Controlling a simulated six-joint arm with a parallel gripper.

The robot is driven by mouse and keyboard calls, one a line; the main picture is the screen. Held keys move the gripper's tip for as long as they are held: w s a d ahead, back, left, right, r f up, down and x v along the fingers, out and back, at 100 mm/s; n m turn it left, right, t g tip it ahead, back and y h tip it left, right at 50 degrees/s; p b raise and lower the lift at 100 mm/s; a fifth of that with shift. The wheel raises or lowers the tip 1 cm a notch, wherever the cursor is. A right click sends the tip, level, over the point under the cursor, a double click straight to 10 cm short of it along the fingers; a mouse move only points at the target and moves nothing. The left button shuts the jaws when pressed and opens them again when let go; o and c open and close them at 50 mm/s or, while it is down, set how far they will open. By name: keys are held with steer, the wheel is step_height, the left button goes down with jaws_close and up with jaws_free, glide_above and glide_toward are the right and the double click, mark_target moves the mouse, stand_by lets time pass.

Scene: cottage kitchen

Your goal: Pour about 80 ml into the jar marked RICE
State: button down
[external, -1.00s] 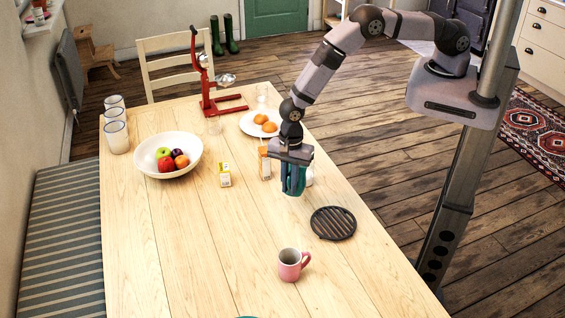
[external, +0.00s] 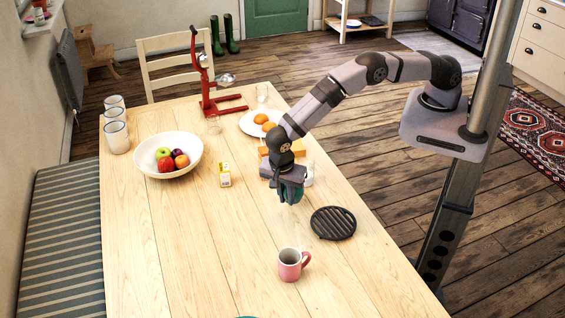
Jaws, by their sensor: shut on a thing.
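My gripper (external: 291,193) is low over the right half of the table, to the left of the black trivet and beyond the pink mug. It is shut on a teal thing (external: 298,195), mostly hidden by the fingers; I cannot tell its full shape or what it holds. Several white jars (external: 117,138) stand in a row at the table's left edge, far from my gripper. Any marking on them is too small to read, so I cannot tell which is RICE.
A black round trivet (external: 333,223) and a pink mug (external: 290,265) stand nearest my gripper. A white fruit bowl (external: 150,168), small yellow carton (external: 224,175), red stand (external: 208,103) and plate of oranges (external: 247,122) lie farther back. Orange patches show behind my wrist. The table's front left is clear.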

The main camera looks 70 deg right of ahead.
steer(key=f+b, duration=0.1)
steer(key=b, duration=0.1)
steer(key=shift+a+f+h+b, duration=0.1)
steer(key=shift+a+h+b, duration=0.1)
steer(key=shift+h+b, duration=0.15)
steer(key=shift+a+f+b, duration=0.1)
steer(key=shift+f+b, duration=0.05)
steer(key=shift+b, duration=0.8)
steer(key=shift+a+f+h+b, duration=0.15)
steer(key=shift+h+b, duration=0.2)
steer(key=shift+b, duration=0.85)
steer(key=shift+b, duration=0.85)
